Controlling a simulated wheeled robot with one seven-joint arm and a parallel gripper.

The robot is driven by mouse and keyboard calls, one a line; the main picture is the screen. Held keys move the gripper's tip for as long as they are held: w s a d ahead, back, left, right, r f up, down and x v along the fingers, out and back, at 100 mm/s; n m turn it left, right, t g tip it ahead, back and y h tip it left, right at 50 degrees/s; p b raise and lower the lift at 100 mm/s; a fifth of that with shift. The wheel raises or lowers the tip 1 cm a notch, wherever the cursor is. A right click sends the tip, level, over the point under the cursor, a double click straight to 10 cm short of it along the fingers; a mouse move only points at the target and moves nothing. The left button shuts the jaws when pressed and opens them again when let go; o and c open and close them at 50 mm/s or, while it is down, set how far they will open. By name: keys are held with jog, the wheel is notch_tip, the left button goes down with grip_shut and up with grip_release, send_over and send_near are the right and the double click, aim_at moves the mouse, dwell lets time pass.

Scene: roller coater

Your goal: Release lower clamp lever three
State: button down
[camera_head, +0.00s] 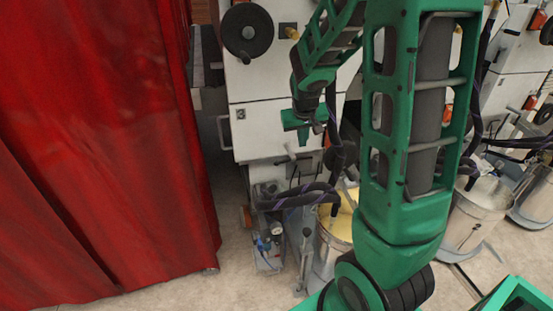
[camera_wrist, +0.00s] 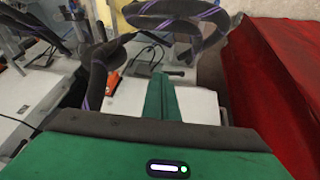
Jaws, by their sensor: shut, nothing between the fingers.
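My gripper (camera_head: 304,136) is green and shut, with nothing between its fingers. In the head view it hangs in front of the white machine cabinet (camera_head: 265,130), near its lower edge. In the wrist view the closed fingers (camera_wrist: 161,84) point away over the white panel. A small lever (camera_head: 290,152) shows on the cabinet just below and left of my gripper. A dark-tipped lever (camera_wrist: 177,73) shows just beyond the fingertips in the wrist view. I cannot tell whether either is lower clamp lever three, or whether the fingers touch it.
Dark hoses (camera_head: 300,198) with purple stripes loop below my gripper and cross the far side of the wrist view (camera_wrist: 172,14). A red curtain (camera_head: 100,150) hangs at the left. A metal bucket (camera_head: 328,250) stands below. A black handwheel (camera_head: 247,30) is higher on the cabinet.

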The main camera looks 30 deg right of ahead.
jog(key=w+a+f+n+t, duration=0.15)
jog(key=w+f, duration=0.45)
jog(key=w, duration=0.6)
jog(key=shift+t+h, duration=0.3)
jog(key=shift+t, duration=0.05)
jog(key=x, duration=0.9)
jog(key=shift+w+a+f, duration=0.15)
jog(key=shift+f, duration=0.25)
jog(key=shift+s+f, duration=0.15)
jog(key=shift+f, duration=0.4)
jog(key=shift+s+f, duration=0.15)
jog(key=shift+f, duration=0.45)
jog(key=shift+s+d+f, duration=0.2)
jog(key=shift+f, duration=0.5)
jog(key=shift+f, duration=0.1)
